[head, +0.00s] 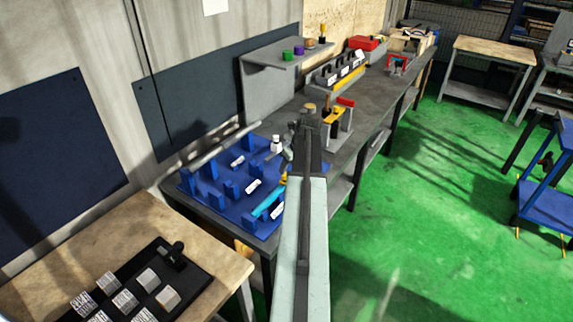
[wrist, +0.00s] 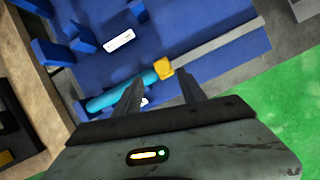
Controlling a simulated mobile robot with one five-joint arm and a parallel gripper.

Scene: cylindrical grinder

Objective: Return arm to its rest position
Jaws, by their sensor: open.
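My arm reaches forward over the grey workbench (head: 362,128) in the head view, and its upper links hide part of the bench. My gripper (wrist: 160,88) is open in the wrist view, with its two dark fingers apart. A light-blue rod with a yellow end block (wrist: 164,69) lies on the blue board beyond and between the fingertips. The rod (head: 268,203) also shows in the head view beside my arm. I cannot tell whether the fingers touch it.
The blue board (head: 205,203) carries upright blue holders and white labels. A wooden table (head: 60,248) with a black tray of metal blocks stands at the lower left. A wall shelf (head: 275,55) overhangs the bench. Green floor (head: 440,220) at the right is open, with a blue cart (head: 548,200) beyond.

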